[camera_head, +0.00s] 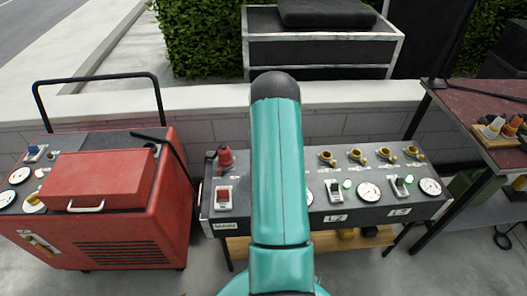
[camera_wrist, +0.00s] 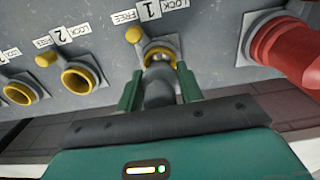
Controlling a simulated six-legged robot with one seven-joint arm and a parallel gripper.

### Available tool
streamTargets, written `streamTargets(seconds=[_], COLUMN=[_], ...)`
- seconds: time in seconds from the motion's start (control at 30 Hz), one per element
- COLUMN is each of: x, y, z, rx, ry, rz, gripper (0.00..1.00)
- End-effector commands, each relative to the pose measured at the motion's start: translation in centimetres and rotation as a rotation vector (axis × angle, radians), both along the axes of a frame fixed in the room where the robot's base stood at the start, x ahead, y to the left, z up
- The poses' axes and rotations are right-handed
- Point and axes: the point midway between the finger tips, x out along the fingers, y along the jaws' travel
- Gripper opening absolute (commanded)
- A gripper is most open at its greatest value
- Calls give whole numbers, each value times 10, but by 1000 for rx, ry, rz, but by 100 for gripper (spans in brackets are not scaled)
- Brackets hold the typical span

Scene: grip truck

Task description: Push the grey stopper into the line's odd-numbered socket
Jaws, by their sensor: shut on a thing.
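My gripper (camera_wrist: 159,72) is shut on the grey stopper (camera_wrist: 160,92), with one green finger on each side. In the wrist view the stopper points at the yellow-rimmed socket 1 (camera_wrist: 174,47) on the grey panel. Its tip is at the socket's mouth; I cannot tell how deep it is. A yellow lever (camera_wrist: 133,34) sits beside this socket, near the FREE label. Socket 2 (camera_wrist: 78,80) and socket 3 (camera_wrist: 20,93) are to its left, both open. In the head view my arm hides the gripper and stopper.
A red plug (camera_wrist: 290,52) is close to the right of socket 1. The grey panel (camera_head: 236,226) carries gauges, switches and several sockets. A red machine (camera_head: 125,227) stands left; a table (camera_head: 490,92) with a wooden tray of coloured stoppers stands right.

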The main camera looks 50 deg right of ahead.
Motion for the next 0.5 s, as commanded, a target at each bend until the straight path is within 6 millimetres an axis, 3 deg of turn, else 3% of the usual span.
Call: streamTargets(seconds=[0.5], x=[0], y=[0], z=[-9], rx=[1], ry=[1], rz=[0], gripper=[14])
